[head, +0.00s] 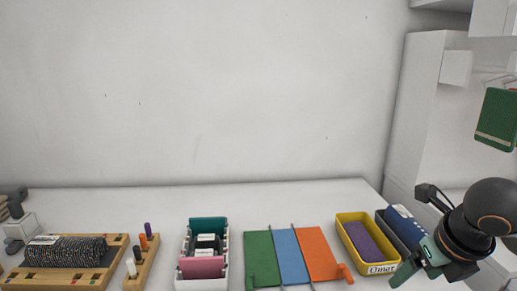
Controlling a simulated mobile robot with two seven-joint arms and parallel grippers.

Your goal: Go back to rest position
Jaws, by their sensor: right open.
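My right gripper (412,269) is at the lower right, on the end of a dark arm. It is open, with no object visible between its green fingers. It is beside the yellow tray (345,229) and in front of a dark blue item (405,222), which it partly hides. Of my left arm, only what may be a grey part shows at the far left edge; the left gripper is not seen.
A wooden board with a dark speckled roll (66,251), a wooden peg holder (146,262), a white bin (222,264) and green, blue and orange panels (288,253) line the white table (120,203). A green notebook (497,118) hangs at right. The table's back strip is clear.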

